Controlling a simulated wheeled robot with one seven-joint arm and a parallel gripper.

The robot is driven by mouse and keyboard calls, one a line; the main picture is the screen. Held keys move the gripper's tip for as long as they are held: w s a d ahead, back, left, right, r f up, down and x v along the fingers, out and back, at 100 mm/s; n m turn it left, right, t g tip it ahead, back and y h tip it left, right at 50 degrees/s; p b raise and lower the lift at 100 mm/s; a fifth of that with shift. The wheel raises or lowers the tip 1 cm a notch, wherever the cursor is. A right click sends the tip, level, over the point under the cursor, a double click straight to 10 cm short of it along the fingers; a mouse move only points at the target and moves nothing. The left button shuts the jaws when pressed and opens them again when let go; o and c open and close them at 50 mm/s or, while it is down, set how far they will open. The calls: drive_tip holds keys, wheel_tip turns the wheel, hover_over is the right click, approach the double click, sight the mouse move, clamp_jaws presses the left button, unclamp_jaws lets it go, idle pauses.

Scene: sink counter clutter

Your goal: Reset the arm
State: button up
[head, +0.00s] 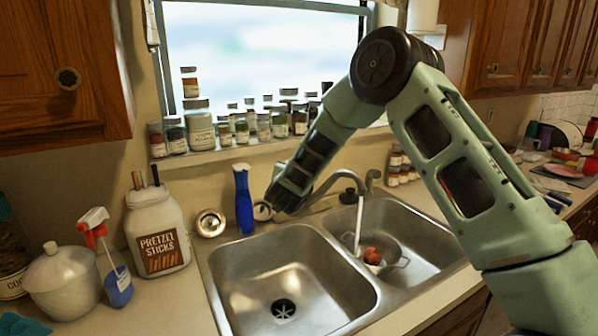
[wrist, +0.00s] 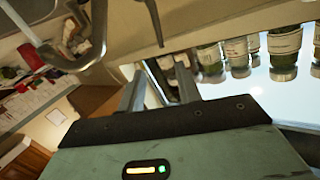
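My green arm reaches in from the right side of the head view and bends down over the back of the sink. My gripper (head: 284,197) is at its end, behind the double sink (head: 300,288), beside the faucet (head: 330,187) and right of a blue bottle (head: 243,200). Its fingers are hard to make out there. In the wrist view my gripper (wrist: 158,88) shows two fingers apart, with nothing seen held between them. Spice jars (wrist: 236,55) appear beyond the fingers in that tilted view.
A windowsill (head: 215,153) crowded with jars runs behind my gripper. A pretzel jar (head: 157,235), a spray bottle (head: 112,265) and a white lidded jar (head: 62,282) stand at left. A strainer (head: 385,262) with a red item sits in the right basin. The left basin is empty.

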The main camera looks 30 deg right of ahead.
idle(0.3)
drive_tip(key=s+a+r+n+y, duration=0.1)
drive_tip(key=s+a+n+y, duration=0.3)
drive_tip(key=a, duration=0.6)
drive_tip(key=s+a+n+y, duration=0.3)
drive_tip(key=a+y, duration=0.3)
drive_tip(key=a, duration=0.4)
drive_tip(key=s+a+f+n+g+y+b, duration=0.1)
drive_tip(key=s+a+n+g+y, duration=0.15)
drive_tip(key=s+a, duration=0.35)
drive_tip(key=s+a+n+g+y+b, duration=0.1)
drive_tip(key=s+a+n+g+y, duration=0.15)
drive_tip(key=s, duration=0.65)
drive_tip(key=s+d+f+n+g+h, duration=0.1)
drive_tip(key=s+d+n+g, duration=0.1)
drive_tip(key=s, duration=0.7)
drive_tip(key=s+d+f+n+g+h, duration=0.1)
drive_tip(key=s+d+g+h, duration=0.1)
drive_tip(key=s, duration=0.7)
drive_tip(key=s+d+f+n+g+h, duration=0.1)
drive_tip(key=s+g, duration=0.3)
drive_tip(key=s, duration=0.5)
drive_tip(key=shift+s+d+f+n+g+h, duration=0.2)
drive_tip(key=shift+d+n+g+h, duration=0.15)
drive_tip(key=shift+n, duration=0.45)
